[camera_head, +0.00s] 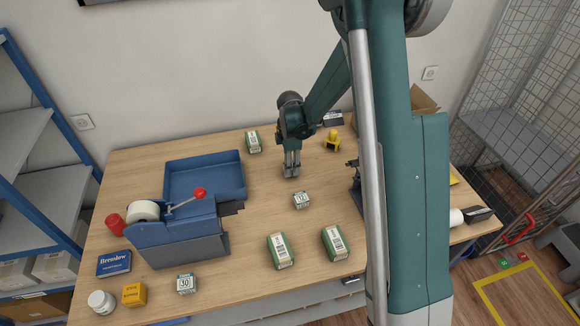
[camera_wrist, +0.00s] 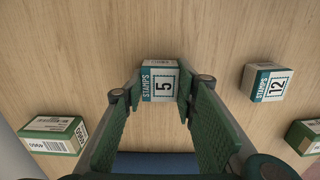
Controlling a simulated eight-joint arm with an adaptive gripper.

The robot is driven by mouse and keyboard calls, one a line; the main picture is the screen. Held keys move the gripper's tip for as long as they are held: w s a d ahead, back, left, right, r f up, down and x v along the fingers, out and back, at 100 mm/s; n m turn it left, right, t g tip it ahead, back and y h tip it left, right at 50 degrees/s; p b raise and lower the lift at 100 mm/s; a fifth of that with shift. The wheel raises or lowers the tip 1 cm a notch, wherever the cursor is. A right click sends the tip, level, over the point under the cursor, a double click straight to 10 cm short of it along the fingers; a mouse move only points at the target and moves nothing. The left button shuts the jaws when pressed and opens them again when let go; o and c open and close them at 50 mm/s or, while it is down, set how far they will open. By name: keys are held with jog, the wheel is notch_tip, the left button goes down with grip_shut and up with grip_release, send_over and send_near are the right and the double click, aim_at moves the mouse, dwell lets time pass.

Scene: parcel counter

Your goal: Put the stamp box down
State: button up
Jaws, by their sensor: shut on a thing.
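The stamp box marked 5 (camera_wrist: 160,82) is white with a teal band and sits between the two fingers of my gripper (camera_wrist: 160,92) in the wrist view. My gripper is shut on it. In the head view my gripper (camera_head: 291,170) points down over the wooden table, right of the blue tray; the held box is mostly hidden by the fingers there. I cannot tell whether the box touches the table. A stamp box marked 12 (camera_head: 301,200) stands apart from my gripper, nearer the front; it also shows in the wrist view (camera_wrist: 266,84).
A blue tray (camera_head: 170,165) and a tape dispenser (camera_head: 180,240) with a red knob stand left. Green parcels (camera_head: 280,251) lie at the front, with one (camera_head: 253,142) behind. A stamp box marked 30 (camera_head: 186,284) is front left. Bare wood surrounds my gripper.

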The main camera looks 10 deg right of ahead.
jog(key=shift+f, duration=0.2)
jog(key=o, duration=0.9)
jog(key=shift+r, duration=0.15)
notch_tip(320, 180, up, 12)
dwell(0.6)
dwell(0.6)
